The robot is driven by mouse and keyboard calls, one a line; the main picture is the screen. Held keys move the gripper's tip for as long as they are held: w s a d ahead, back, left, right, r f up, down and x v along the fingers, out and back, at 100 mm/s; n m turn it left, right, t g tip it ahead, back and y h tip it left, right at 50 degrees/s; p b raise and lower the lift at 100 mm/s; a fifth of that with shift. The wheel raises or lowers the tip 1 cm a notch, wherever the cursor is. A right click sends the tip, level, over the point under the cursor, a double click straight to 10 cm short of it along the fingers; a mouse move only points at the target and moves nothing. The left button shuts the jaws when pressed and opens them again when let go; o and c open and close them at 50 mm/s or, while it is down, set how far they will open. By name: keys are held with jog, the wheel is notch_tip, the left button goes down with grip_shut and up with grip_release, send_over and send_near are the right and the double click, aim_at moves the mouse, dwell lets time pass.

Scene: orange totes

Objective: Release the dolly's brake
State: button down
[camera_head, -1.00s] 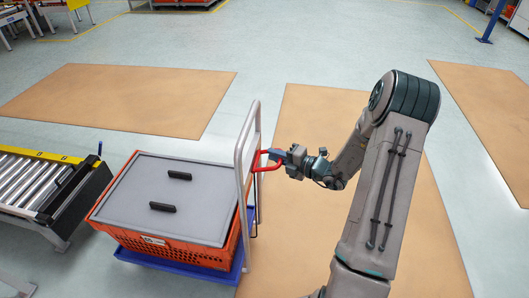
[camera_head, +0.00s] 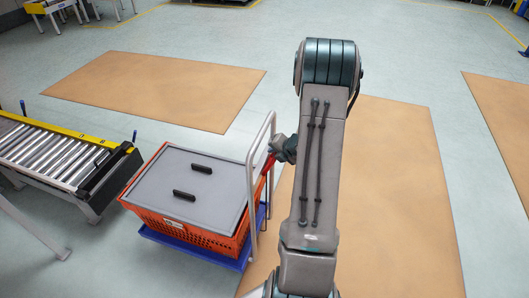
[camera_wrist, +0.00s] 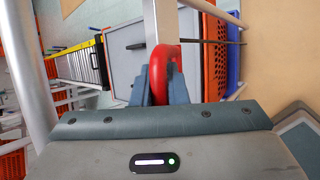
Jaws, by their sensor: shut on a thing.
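The dolly (camera_head: 170,240) has a blue base and a light grey push handle (camera_head: 252,190) at its right end. It carries an orange tote (camera_head: 180,229) with a grey lid. The red brake lever (camera_head: 267,164) sits at the handle, partly hidden by my arm. My gripper (camera_head: 277,153) is at the lever, mostly hidden behind my arm in the head view. In the wrist view, my gripper's two fingers (camera_wrist: 160,85) are shut on the red lever (camera_wrist: 165,62), with the handle bar behind it.
A roller conveyor (camera_head: 60,152) with a yellow edge stands left of the dolly, its dark end close to the tote. Brown floor mats (camera_head: 155,88) lie behind and to the right (camera_head: 400,190). The floor between them is clear.

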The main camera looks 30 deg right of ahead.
jog(key=shift+w+a+r, duration=0.2)
jog(key=shift+w+a, duration=0.2)
jog(key=shift+w, duration=0.15)
dwell(1.0)
jog(key=c, duration=1.4)
grip_release()
jog(key=shift+c, duration=0.2)
jog(key=s+r+p, duration=0.4)
jog(key=r+p, duration=0.1)
jog(key=r, duration=0.2)
jog(key=s+a+r+p, duration=0.1)
jog(key=s+r+p, duration=0.2)
jog(key=r, duration=0.4)
jog(key=shift+s+a+p, duration=0.2)
jog(key=shift+s+p, duration=0.15)
jog(key=shift+p, duration=0.55)
